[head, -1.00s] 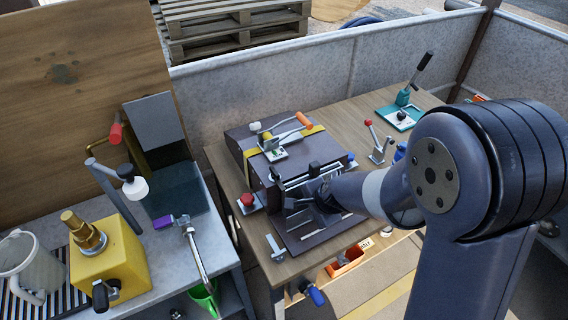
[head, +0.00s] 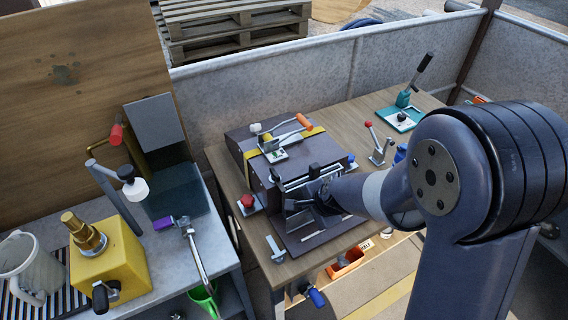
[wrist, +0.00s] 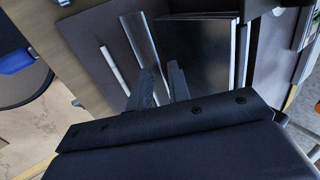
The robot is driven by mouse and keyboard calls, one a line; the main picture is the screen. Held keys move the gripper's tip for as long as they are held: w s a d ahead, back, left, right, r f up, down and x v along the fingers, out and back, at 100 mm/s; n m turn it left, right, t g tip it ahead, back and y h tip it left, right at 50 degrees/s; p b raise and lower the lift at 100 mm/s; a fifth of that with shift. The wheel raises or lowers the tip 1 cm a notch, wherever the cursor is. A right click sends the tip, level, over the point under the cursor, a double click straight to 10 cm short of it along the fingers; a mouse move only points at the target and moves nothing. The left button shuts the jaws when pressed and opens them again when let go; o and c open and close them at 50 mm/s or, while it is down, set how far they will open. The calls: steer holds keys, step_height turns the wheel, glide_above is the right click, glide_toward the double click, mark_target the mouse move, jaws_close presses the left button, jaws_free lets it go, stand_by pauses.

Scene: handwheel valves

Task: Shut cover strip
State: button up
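A dark box-shaped machine (head: 262,165) stands on the wooden bench, with a flat dark plate (head: 318,236) in front of it. In the wrist view a silver strip (wrist: 139,38) lies along the plate, close to the machine's dark glossy face (wrist: 196,50). I cannot tell for certain whether this strip is the cover strip. In the head view my arm partly hides this area.
A thin pale rod (wrist: 113,68) lies on the plate. A red knob (head: 247,201) is left of the machine; an orange-handled lever (head: 304,122) is on top. A red-tipped lever (head: 376,142) and a teal-based lever (head: 402,115) stand to the right. A metal wall (head: 270,95) closes the back.

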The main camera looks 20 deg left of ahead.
steer(key=shift+s+d+f+b, duration=0.3)
steer(key=shift+s+d+b, duration=0.5)
steer(key=shift+d+b, duration=0.15)
steer(key=shift+s+d+f+b, duration=0.3)
steer(key=shift+s+d+b, duration=0.5)
steer(key=shift+d+b, duration=0.15)
steer(key=shift+s+d+r+p, duration=0.1)
steer(key=shift+r+p, duration=0.35)
steer(key=p+v, duration=0.4)
steer(key=v, duration=0.2)
steer(key=shift+d, duration=0.1)
steer(key=p+v, duration=0.2)
steer(key=v, duration=0.9)
steer(key=shift+f, duration=0.1)
